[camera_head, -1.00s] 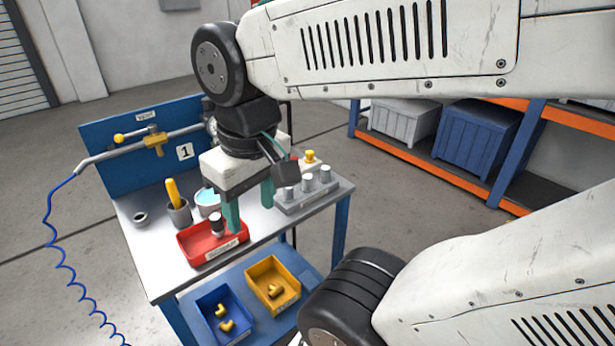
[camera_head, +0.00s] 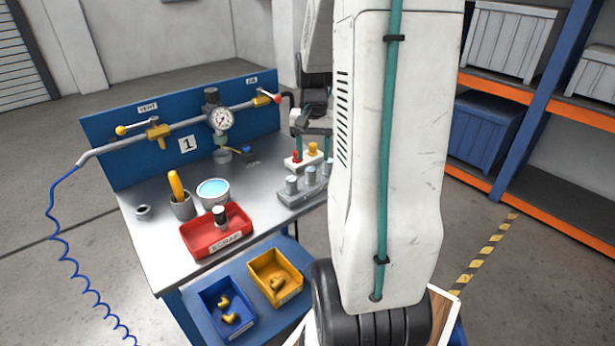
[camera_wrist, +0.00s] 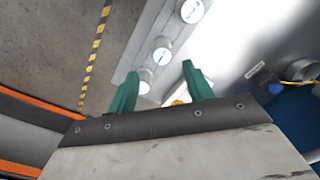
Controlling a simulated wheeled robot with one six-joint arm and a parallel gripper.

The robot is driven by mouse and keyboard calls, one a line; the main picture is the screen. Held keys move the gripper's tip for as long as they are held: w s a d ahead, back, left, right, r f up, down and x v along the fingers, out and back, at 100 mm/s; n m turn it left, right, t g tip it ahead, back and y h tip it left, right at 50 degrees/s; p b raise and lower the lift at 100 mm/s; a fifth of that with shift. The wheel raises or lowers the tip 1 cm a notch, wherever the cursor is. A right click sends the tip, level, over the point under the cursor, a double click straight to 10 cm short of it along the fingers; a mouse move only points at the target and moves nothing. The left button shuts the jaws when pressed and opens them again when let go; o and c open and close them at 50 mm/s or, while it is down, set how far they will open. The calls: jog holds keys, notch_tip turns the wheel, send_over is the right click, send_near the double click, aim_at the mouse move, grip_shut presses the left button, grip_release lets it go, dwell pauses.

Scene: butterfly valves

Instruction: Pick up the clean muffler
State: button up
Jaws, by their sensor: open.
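Grey, pale-topped cylinders that look like the clean mufflers (camera_head: 291,186) stand upright in a grey rack at the bench's right front edge. The wrist view shows three of their round tops in a row (camera_wrist: 160,53). My gripper (camera_head: 312,148) is open with teal fingers, at the bench's right side behind the rack, partly hidden by my arm. In the wrist view, the open fingers (camera_wrist: 162,88) have the nearest cylinder top showing between them; I cannot tell the height gap. A dark cylinder with a pale top (camera_head: 220,217) stands in the red scrap tray (camera_head: 203,245).
A white block with red and yellow pieces (camera_head: 300,163) stands behind the rack, close to my fingers. A pipe with a gauge (camera_head: 222,119) runs along the blue back panel. A cup (camera_head: 182,208) and a tub (camera_head: 213,192) stand mid-bench. Blue and yellow bins sit below.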

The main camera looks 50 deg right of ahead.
aim_at(311, 169)
jog(key=f, duration=0.6)
jog(key=shift+a+f, duration=0.25)
jog(key=shift+a, duration=0.15)
jog(key=c, duration=1)
